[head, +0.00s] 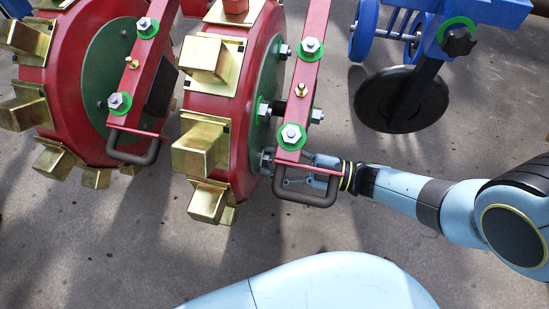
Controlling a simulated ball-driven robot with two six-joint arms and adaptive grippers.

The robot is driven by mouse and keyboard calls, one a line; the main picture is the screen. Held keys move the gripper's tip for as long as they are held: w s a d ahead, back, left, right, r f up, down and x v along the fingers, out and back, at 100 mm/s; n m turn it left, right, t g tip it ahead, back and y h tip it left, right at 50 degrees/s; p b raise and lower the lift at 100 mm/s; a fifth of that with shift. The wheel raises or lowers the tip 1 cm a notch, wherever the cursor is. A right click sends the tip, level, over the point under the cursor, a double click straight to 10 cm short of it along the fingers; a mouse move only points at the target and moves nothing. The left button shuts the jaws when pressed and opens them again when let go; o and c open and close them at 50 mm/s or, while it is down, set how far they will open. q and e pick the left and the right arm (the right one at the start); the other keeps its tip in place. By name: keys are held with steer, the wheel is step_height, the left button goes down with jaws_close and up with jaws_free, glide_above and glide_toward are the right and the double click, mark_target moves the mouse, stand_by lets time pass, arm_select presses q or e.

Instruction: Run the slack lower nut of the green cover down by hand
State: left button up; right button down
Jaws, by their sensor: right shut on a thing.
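The green cover (267,84) sits on the right side of the nearer red punch wheel (222,90), partly hidden behind a red arm bar. A lower nut (266,158) shows at the cover's bottom edge. Another nut (263,111) shows at its middle and a dark upper one (285,51) near its top. My right gripper (278,164) reaches in from the right, behind the bar and its dark handle, and is shut at the lower nut. The bar and handle hide part of the fingers. My left gripper is out of view.
The red bar (303,77) carries bolts on green washers and ends in a dark loop handle (306,199) close around my gripper. A second wheel (68,90) stands at left. A black disc (402,98) under blue parts stands at right.

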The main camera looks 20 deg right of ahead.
steer(key=shift+f, duration=0.1)
steer(key=c, duration=1.1)
jaws_free()
steer(key=shift+o, duration=0.5)
steer(key=shift+w, duration=0.1)
